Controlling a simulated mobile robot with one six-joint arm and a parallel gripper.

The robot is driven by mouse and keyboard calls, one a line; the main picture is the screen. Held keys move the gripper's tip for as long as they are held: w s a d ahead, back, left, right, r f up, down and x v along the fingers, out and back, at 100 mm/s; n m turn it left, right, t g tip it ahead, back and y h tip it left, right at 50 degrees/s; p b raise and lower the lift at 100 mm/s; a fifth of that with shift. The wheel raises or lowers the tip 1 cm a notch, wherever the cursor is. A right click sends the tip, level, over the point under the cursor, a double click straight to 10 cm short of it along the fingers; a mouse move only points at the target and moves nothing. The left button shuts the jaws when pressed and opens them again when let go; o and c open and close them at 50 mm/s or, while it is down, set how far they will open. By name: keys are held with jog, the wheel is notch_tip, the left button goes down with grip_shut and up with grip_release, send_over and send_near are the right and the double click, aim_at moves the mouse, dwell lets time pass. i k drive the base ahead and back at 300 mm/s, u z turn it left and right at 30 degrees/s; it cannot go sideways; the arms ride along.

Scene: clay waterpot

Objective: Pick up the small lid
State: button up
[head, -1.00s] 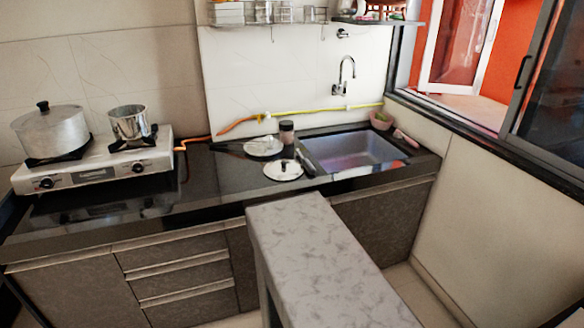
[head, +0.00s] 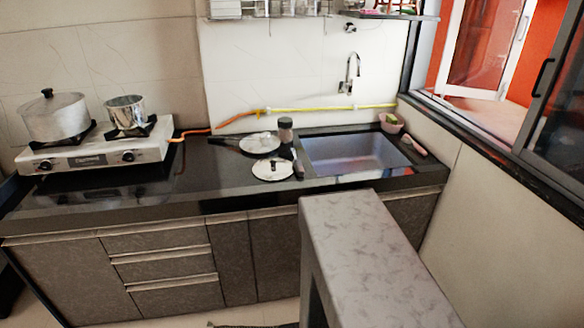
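A small round silvery-white lid (head: 265,173) with a dark knob lies flat on the black counter (head: 215,178), just left of the sink. Behind it is a shallow pale round piece (head: 258,146) with a dark handle pointing left; whether it is a pan or another lid on a pan is hard to tell. A large pot on the stove has its own lid (head: 50,101) with a black knob. My gripper is not in view.
A pale marble-topped ledge (head: 365,235) stands in front of the counter's right part. The stove (head: 95,153) holds the large pot and a small pot (head: 125,112). A dark jar (head: 285,130) stands behind the lid, beside the sink (head: 350,152). The counter's middle is clear.

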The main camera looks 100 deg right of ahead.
aim_at(271, 169)
jog(key=u, duration=0.2)
jog(key=k, duration=0.55)
jog(key=z, duration=1.5)
jog(key=i, duration=0.5)
